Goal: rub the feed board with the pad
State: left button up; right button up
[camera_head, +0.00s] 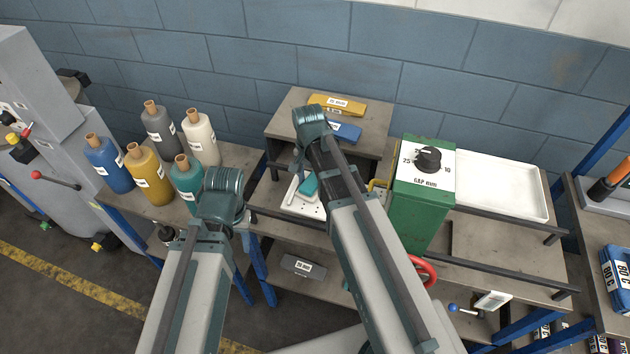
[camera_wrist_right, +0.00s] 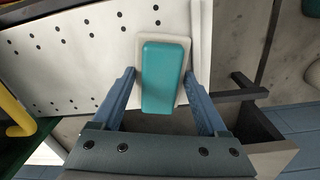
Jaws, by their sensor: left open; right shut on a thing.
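The pad (camera_wrist_right: 164,78) is a teal block on a pale base. My right gripper (camera_wrist_right: 164,95) is shut on it, one blue-grey finger on each side. The feed board (camera_wrist_right: 75,52) is a white plate with rows of small dark holes. The pad is over its edge beside a raised pale strip; I cannot tell whether they touch. In the head view the pad (camera_head: 309,186) and part of the feed board (camera_head: 303,207) show left of my right forearm, which hides the rest. My left arm is left of the board, its fingers hidden behind its own links.
A green box with a black dial (camera_head: 428,158) stands right of the board, with a white tray (camera_head: 500,184) beyond. Yellow (camera_head: 340,105) and blue (camera_head: 345,131) blocks lie on the shelf behind. A dark rail (camera_wrist_right: 262,128) borders the board.

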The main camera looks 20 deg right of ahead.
aim_at(306, 179)
jog(key=shift+w+a+r+y+p, duration=0.3)
jog(key=shift+w+a+r, duration=0.05)
jog(key=shift+w+a, duration=0.4)
jog(key=r+p, duration=0.1)
jog(key=a+r+p, duration=0.1)
jog(key=shift+w+r+p, duration=0.15)
jog(key=shift+r+p, duration=0.15)
jog(key=shift+r, duration=0.1)
jog(key=shift+c, duration=1)
jog(key=shift+r+p, duration=0.35)
jog(key=shift+p, duration=0.05)
jog(key=shift+d+r+p, duration=0.25)
jog(key=shift+r+p, duration=0.15)
jog(key=shift+s+r+p, duration=0.25)
jog(key=shift+r+p, duration=0.2)
jog(key=shift+d+f, duration=0.1)
jog(key=shift+d, duration=0.05)
